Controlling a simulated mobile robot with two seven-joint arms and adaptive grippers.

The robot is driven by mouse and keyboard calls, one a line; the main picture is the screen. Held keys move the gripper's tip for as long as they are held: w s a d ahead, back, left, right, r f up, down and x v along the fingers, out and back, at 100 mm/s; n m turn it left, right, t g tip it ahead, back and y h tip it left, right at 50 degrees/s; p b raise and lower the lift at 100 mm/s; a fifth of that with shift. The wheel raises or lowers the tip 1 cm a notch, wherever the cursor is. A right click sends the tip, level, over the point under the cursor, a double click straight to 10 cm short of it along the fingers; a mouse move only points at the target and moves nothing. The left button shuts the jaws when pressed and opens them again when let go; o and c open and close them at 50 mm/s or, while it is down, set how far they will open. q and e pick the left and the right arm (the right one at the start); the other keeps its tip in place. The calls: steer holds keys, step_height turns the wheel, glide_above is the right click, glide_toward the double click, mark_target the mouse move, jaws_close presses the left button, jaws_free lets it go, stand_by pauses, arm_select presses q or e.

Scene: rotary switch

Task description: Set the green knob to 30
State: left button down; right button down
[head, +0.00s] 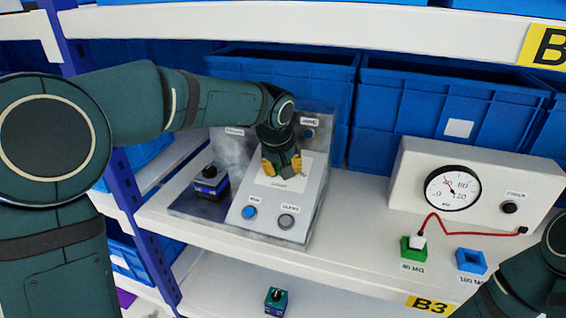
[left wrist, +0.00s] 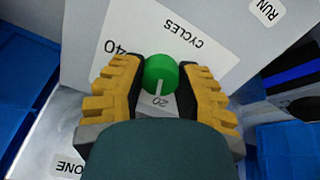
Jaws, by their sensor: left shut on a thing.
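The green knob (left wrist: 160,73) sits on the white dial plate (left wrist: 185,25) in the left wrist view. Its white mark points toward the printed 20, and a 40 is printed up and to the left beside CYCLES. My left gripper (head: 283,165) reaches down onto the sloped grey panel (head: 250,190). In the left wrist view its yellow-and-black fingers (left wrist: 159,88) lie on either side of the knob and are shut on it. In the head view the gripper hides the knob. My right gripper is not in view; only part of my right arm shows at lower right.
The panel has a blue button (head: 249,212) and a grey button (head: 287,221) below the dial. A dark knobbed box (head: 209,184) stands left of it. A gauge box (head: 460,185) stands right, with green (head: 413,248) and blue (head: 471,260) sockets in front.

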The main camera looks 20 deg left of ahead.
arm_select(q)
steer(key=m+p, duration=0.2)
steer(key=m, duration=0.3)
steer(key=shift+m, duration=0.3)
steer(key=shift+f+m+p, duration=0.1)
steer(key=shift+m+p, duration=0.65)
steer(key=shift+m, duration=1.45)
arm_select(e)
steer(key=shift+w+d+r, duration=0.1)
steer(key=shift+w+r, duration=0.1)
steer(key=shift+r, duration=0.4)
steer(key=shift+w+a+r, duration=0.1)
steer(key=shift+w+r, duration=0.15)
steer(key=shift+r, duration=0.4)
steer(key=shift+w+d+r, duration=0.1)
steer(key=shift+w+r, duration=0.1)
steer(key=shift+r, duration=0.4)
arm_select(q)
steer(key=c, duration=0.6)
jaws_free()
steer(key=shift+o, duration=0.2)
